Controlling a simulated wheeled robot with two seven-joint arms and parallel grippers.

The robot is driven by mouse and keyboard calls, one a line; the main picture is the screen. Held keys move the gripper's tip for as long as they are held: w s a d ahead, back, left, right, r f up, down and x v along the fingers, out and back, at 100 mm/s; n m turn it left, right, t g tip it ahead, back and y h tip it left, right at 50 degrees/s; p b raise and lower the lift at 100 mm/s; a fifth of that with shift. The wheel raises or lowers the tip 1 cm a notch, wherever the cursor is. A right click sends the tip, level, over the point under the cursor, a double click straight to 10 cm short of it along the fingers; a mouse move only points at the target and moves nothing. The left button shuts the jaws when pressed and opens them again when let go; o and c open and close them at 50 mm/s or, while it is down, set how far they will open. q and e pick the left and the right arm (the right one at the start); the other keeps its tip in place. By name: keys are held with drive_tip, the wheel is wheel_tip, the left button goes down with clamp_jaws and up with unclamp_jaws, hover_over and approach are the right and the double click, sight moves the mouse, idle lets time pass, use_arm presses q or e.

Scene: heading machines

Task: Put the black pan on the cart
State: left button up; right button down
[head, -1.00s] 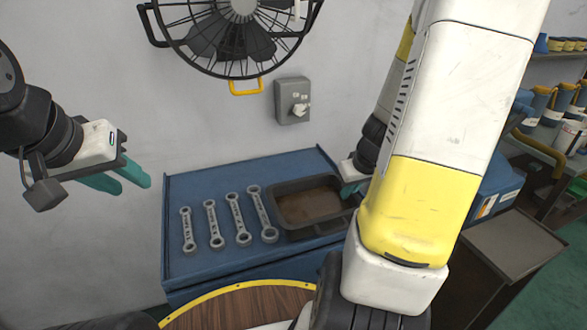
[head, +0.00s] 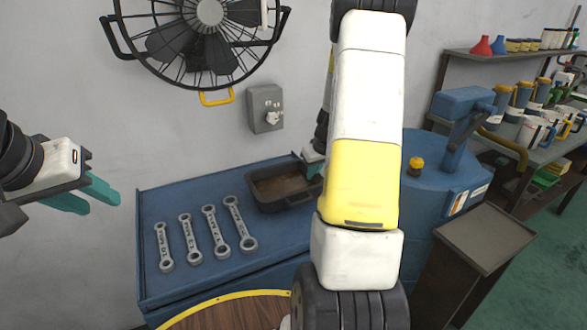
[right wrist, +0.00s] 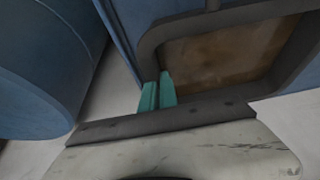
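The black pan (head: 284,201), rectangular with a brown-stained inside, is over the back right of the blue workbench top. It appears raised a little off the surface. My right gripper (head: 315,158) is at the pan's right side, partly hidden by my own arm. In the right wrist view its teal fingers (right wrist: 158,92) are close together on the pan's rim (right wrist: 150,50). The cart (head: 485,238), with a flat grey-brown top, stands at the right; its top is empty. My left gripper (head: 95,195) is open and empty at the left, in the air.
Several wrenches (head: 215,230) lie in a row on the blue workbench (head: 150,285). A blue machine (head: 425,195) stands between bench and cart. A fan (head: 205,35) and a grey switch box (head: 266,108) are on the wall. Shelves with bottles (head: 530,130) are at far right.

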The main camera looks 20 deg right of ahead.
drive_tip(key=shift+f, duration=0.9)
drive_tip(key=c, duration=1.6)
unclamp_jaws()
drive_tip(key=shift+f, duration=0.15)
drive_tip(key=shift+c, duration=0.2)
